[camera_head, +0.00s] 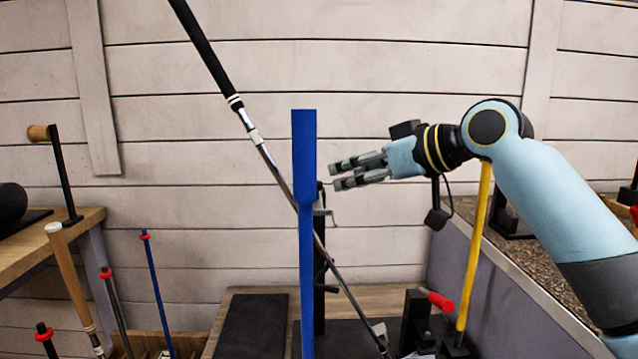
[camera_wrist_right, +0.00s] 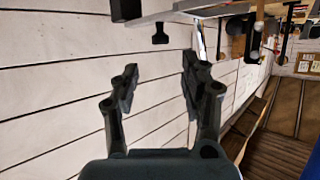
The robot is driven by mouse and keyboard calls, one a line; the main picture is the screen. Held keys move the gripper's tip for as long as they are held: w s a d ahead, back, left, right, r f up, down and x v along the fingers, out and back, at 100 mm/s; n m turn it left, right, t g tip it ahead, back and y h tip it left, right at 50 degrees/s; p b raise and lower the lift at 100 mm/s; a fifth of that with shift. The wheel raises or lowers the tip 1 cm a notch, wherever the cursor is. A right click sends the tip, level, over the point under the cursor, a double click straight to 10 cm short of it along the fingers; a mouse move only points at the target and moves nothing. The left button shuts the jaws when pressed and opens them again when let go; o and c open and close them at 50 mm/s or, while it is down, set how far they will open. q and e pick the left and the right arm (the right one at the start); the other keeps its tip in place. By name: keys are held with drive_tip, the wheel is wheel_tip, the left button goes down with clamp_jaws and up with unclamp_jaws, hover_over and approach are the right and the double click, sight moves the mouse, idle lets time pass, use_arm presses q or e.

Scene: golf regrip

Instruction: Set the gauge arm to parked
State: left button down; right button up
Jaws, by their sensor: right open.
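A flat blue bar (camera_head: 305,160), wider at its top, stands upright in the middle of the head view; it looks like the gauge arm, but no label shows. A golf club with a black grip (camera_head: 203,48) leans diagonally, its shaft (camera_head: 345,285) passing behind the bar. My right gripper (camera_head: 336,176) is open and empty. It points left, to the right of the bar's upper part, with a gap between them in the picture. Its two fingers also show apart in the right wrist view (camera_wrist_right: 158,72), with nothing between them. My left gripper is not in view.
A bench with a dark mat (camera_head: 250,326) stands below. A red-handled clamp (camera_head: 437,300) and a yellow pole (camera_head: 474,250) stand to the right. A wooden-handled crank (camera_head: 62,170) and several upright clubs are at left. Open space lies before the plank wall (camera_head: 230,80).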

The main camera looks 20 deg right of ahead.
sight(320, 183)
drive_tip(key=x, duration=0.8)
drive_tip(key=shift+w+a+f, duration=0.1)
drive_tip(key=shift+f, duration=0.05)
drive_tip(key=shift+c, duration=0.4)
clamp_jaws()
